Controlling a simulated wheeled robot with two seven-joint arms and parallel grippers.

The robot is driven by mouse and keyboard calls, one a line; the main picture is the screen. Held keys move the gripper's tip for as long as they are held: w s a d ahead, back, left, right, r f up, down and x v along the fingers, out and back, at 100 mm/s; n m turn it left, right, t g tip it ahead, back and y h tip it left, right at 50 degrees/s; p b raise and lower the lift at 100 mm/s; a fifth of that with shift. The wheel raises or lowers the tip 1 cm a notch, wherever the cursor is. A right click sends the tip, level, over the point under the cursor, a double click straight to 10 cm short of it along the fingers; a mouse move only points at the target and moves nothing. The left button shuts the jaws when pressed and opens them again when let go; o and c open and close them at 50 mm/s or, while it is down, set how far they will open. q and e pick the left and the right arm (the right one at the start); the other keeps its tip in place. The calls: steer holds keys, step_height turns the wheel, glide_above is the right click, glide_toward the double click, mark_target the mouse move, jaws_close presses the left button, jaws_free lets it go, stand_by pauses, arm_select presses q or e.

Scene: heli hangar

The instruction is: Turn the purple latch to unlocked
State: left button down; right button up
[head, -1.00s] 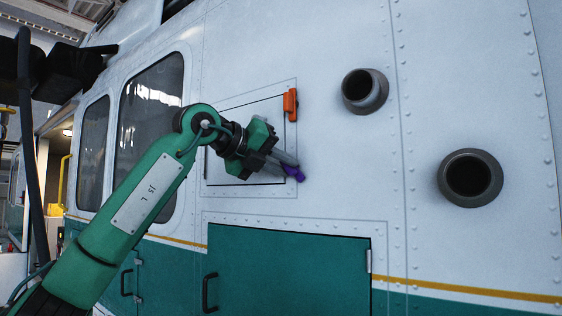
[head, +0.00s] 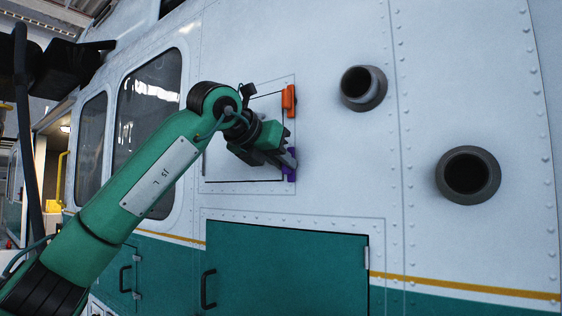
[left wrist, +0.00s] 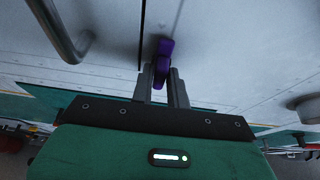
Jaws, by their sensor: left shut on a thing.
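The purple latch (head: 291,165) is on the lower right edge of a small white hatch panel (head: 240,184) in the head view. It stands upright, in line with the panel's right edge. My left gripper (head: 289,158) is at the latch, its fingers shut on it. In the left wrist view the purple latch (left wrist: 162,62) lies between the two fingers of my left gripper (left wrist: 162,84). An orange latch (head: 289,100) is upright at the panel's upper right edge. My right gripper does not show.
Two dark round pipe outlets (head: 363,88) and (head: 467,175) stick out to the right of the panel. A green door (head: 290,270) is below it. A grey handle (left wrist: 62,30) shows in the left wrist view. Dark windows (head: 150,125) are at left.

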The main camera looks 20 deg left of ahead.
arm_select(q)
steer(key=shift+f, duration=0.25)
steer(key=c, duration=1.4)
jaws_free()
steer(key=shift+r, duration=0.1)
steer(key=shift+c, duration=0.2)
steer(key=b+v, duration=0.5)
steer(key=v, duration=0.8)
steer(key=shift+s+r, duration=0.2)
steer(key=shift+s, duration=0.15)
steer(key=shift+a, duration=0.1)
